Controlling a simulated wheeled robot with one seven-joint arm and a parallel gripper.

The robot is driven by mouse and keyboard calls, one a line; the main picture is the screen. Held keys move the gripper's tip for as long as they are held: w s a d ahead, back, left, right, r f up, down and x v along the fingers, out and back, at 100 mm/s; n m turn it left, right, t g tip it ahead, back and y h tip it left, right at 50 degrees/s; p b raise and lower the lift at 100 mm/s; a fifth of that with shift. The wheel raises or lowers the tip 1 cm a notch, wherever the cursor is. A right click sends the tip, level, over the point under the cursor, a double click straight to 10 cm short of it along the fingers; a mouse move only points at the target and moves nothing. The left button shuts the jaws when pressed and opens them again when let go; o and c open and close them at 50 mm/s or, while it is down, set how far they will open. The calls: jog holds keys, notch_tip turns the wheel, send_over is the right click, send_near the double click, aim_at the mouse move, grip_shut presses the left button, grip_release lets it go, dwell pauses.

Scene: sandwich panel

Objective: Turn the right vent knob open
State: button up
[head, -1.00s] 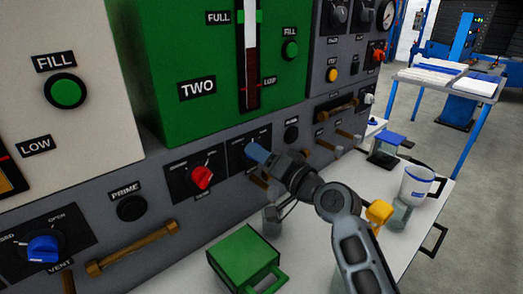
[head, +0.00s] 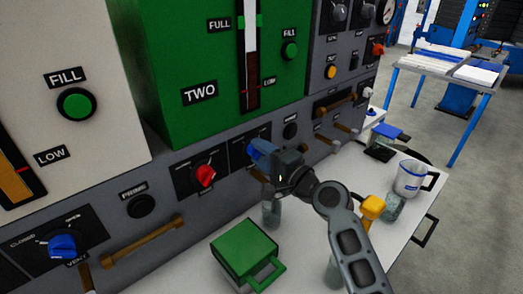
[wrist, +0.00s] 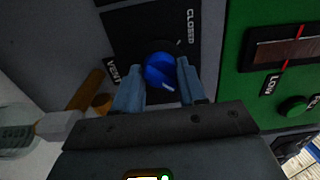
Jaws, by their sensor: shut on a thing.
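The right vent knob (wrist: 160,71) is a round blue knob on a black plate, in the wrist view. Its plate carries the labels VENT and CLOSED, and a pale mark shows on the knob's lower edge. My gripper (wrist: 161,68) is shut on the knob, with one blue-grey finger on each side. The OPEN label is not visible in the wrist view.
A left vent knob (head: 62,246), also blue, sits lower left on the panel. Brown handles (head: 142,242) stick out below the controls. A green container (head: 243,250), a yellow object (head: 372,207) and a white jug (head: 411,178) stand on the white worktop below my arm.

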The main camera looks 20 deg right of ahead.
dwell(0.4)
jog(key=o, duration=1)
jog(key=shift+o, duration=0.2)
jog(key=b+v, duration=0.1)
jog(key=v, duration=0.6)
jog(key=shift+s+d, duration=0.15)
jog(key=shift+s, duration=0.2)
